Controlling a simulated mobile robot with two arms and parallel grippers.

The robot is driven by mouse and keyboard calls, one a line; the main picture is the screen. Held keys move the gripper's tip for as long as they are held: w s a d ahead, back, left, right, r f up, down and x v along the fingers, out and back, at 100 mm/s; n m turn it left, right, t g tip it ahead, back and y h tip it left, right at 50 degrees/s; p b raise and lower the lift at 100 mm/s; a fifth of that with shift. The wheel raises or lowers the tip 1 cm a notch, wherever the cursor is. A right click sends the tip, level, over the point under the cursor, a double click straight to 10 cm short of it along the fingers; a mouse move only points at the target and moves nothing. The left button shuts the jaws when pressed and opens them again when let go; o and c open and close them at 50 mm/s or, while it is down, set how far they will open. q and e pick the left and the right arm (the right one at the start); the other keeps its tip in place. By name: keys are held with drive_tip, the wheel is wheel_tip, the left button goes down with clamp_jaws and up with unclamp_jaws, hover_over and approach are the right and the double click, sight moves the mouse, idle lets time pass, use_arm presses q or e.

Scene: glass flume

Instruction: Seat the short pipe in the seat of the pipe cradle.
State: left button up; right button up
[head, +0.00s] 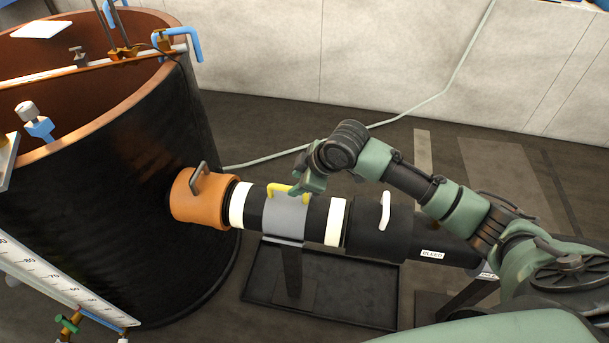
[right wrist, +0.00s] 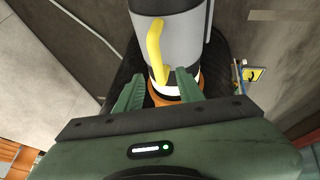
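The short pipe (head: 313,215) is black with white end bands and a grey middle band carrying a yellow handle (head: 284,190). It lies in line between an orange collar (head: 205,205) and a black sleeve (head: 380,228). The pipe cradle's dark post (head: 291,268) stands below its grey band; the pipe hides the seat, and I cannot tell whether they touch. My right gripper (head: 306,184) is at the yellow handle. In the right wrist view, the gripper (right wrist: 160,78) has its fingers apart, with the handle (right wrist: 156,52) between and just beyond them. My left gripper is out of view.
A large black tank (head: 110,190) stands at the left, with a white scale (head: 62,282) in front. A dark tray (head: 345,290) lies under the pipe. The sleeve has a white handle (head: 385,211). A pale hose (head: 400,113) runs along the floor behind.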

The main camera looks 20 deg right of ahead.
drive_tip(key=v, duration=0.5)
idle(0.3)
drive_tip(key=s+a+f+m, duration=0.1)
drive_tip(key=s+a+f, duration=0.4)
drive_tip(key=s, duration=0.1)
drive_tip(key=s+d+f+m+g+h, duration=0.1)
drive_tip(key=s+d+f+m, duration=0.15)
drive_tip(key=s, duration=0.45)
drive_tip(key=s+d+f+m+h, duration=0.1)
drive_tip(key=s+m, duration=0.2)
drive_tip(key=s, duration=0.4)
drive_tip(key=s+d+f+m+g+h, duration=0.1)
drive_tip(key=s+m, duration=0.2)
drive_tip(key=s, duration=0.3)
wheel_tip(320, 180, down, 24)
drive_tip(key=s+g, duration=0.1)
drive_tip(key=s, duration=0.1)
drive_tip(key=s+d+f, duration=0.1)
drive_tip(key=s+f, duration=0.7)
drive_tip(key=f, duration=0.1)
drive_tip(key=s+d+f+g, duration=0.1)
drive_tip(key=s+d+f, duration=0.1)
drive_tip(key=s+f, duration=0.7)
drive_tip(key=shift+s+d+f, duration=0.25)
drive_tip(key=shift+d+f, duration=0.05)
drive_tip(key=shift+d, duration=0.05)
